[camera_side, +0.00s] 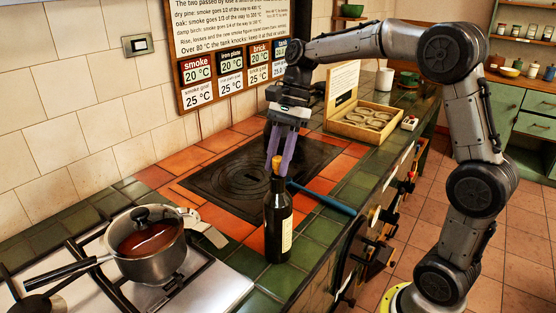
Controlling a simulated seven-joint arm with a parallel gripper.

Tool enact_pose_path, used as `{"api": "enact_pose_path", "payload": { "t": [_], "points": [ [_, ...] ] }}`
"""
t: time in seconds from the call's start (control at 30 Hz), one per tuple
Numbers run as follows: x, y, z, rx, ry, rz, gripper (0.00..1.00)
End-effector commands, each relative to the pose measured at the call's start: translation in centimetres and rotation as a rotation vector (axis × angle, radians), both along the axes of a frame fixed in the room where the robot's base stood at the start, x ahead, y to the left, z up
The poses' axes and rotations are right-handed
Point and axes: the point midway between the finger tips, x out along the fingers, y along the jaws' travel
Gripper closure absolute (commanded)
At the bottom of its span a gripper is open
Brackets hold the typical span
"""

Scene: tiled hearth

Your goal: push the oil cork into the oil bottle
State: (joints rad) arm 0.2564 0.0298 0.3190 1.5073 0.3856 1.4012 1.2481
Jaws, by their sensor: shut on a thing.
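The dark oil bottle (278,222) stands upright on the green tiles at the front of the counter, with a pale label on its side. The oil cork (278,164) is tan and sits at the top of the bottle's neck. How deep it sits in the mouth cannot be told. My gripper (279,160) comes down from above, its purple fingers shut on the cork. The fingertips hide part of the cork.
A black iron hearth plate (225,182) lies behind the bottle. A blue-handled tool (325,200) lies to its right. A lidded saucepan (147,250) stands on the stove at left. An open wooden box (363,120) stands at back right.

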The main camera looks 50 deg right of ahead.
Motion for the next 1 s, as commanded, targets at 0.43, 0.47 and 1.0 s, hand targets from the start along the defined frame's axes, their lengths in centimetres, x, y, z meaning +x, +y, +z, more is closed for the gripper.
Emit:
{"api": "enact_pose_path", "payload": {
  "t": [0.43, 0.47, 1.0],
  "points": [
    [0.00, -0.01, -0.06, 0.000, 0.000, 0.000, 1.00],
    [0.00, -0.01, -0.09, 0.000, 0.000, 0.000, 1.00],
    [0.03, -0.01, -0.45, 0.000, 0.000, 0.000, 1.00]
  ]
}}
